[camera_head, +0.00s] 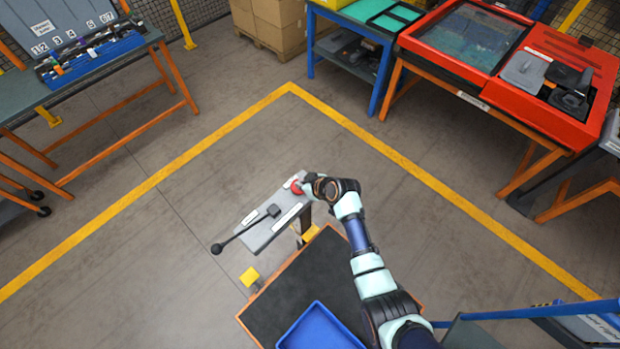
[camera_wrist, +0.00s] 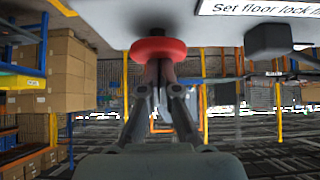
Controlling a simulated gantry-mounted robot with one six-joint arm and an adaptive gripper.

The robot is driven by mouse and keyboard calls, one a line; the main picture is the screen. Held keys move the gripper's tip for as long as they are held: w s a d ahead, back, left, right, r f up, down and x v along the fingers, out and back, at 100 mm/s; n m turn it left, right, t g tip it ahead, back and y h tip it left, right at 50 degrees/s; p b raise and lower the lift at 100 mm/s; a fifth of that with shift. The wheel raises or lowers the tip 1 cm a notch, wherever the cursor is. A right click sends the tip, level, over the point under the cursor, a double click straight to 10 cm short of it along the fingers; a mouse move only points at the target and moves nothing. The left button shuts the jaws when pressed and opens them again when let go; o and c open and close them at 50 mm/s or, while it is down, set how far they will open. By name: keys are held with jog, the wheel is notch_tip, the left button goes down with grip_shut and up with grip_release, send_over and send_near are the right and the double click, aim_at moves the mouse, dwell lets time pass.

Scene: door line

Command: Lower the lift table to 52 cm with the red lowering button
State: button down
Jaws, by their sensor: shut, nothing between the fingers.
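The red lowering button (camera_head: 297,187) sits at the upper right end of a grey control panel (camera_head: 258,238). In the wrist view the round red button (camera_wrist: 158,48) is straight ahead on the pale panel face. My gripper (camera_head: 307,185) is at the button. In the wrist view its fingers (camera_wrist: 159,66) are together and empty, with the tips at the button's lower rim. I cannot tell whether they press it. The lift table (camera_head: 278,298) has a dark top with an orange edge, just below the panel. No height reading is legible.
A black lever (camera_head: 240,233) with a ball end sticks out left from the panel. A blue tray (camera_head: 318,330) lies on the lift table. A white label (camera_wrist: 270,8) starting "Set floor lock" is beside the button. Yellow-lined floor around is mostly clear; workbenches stand farther off.

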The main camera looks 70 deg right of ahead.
jog(key=r, duration=0.1)
jog(key=r+p, duration=0.1)
jog(key=r, duration=0.2)
jog(key=shift+s+r, duration=0.15)
jog(key=shift+s, duration=0.15)
jog(key=v, duration=0.8)
jog(key=shift+s+a+r+p, duration=0.15)
jog(key=shift+s+r+p, duration=0.05)
jog(key=shift+p, duration=0.1)
dwell(0.9)
